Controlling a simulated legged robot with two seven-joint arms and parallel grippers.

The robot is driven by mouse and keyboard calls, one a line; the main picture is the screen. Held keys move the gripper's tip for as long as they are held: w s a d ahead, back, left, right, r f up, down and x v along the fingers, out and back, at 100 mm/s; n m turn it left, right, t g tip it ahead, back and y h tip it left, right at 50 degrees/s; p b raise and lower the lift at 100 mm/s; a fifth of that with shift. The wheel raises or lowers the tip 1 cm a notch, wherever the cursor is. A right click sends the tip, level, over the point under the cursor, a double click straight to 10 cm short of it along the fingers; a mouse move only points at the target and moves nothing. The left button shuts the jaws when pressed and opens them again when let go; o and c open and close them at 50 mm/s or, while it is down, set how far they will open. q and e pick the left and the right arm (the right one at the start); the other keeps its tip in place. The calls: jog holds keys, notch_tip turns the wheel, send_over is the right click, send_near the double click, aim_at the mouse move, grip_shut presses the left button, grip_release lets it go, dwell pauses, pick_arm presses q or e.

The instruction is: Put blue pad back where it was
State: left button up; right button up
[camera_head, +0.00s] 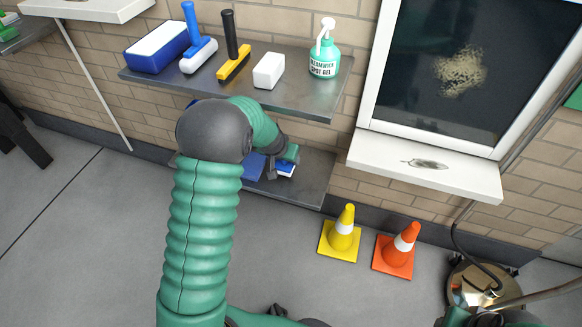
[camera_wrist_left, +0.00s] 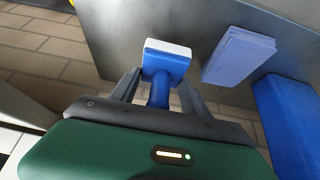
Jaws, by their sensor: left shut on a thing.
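The blue pad (camera_head: 286,170) has a white face and a blue handle. My left gripper (camera_head: 283,162) is shut on its handle at the lower shelf (camera_head: 312,185). In the left wrist view the pad (camera_wrist_left: 167,58) stands out between the two fingers (camera_wrist_left: 160,92), white face away from the gripper. I cannot tell whether the pad touches the shelf. My left arm hides much of the lower shelf. My right gripper is not visible.
A pale violet stack (camera_wrist_left: 238,54) and a larger blue object (camera_wrist_left: 290,120) lie beside the pad. Yellow (camera_head: 342,235) and orange (camera_head: 398,250) cones stand right.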

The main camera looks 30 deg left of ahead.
aim_at(289, 164)
pick_arm(q)
jog(key=shift+w+d, duration=0.4)
jog(key=shift+d, duration=0.1)
jog(key=shift+w+d+f, duration=0.1)
jog(key=shift+f, duration=0.15)
notch_tip(289, 164, down, 4)
jog(key=b, duration=0.3)
jog(key=shift+r, duration=0.4)
jog(key=shift+c, duration=0.6)
jog(key=shift+f, duration=0.1)
jog(key=o, duration=1.3)
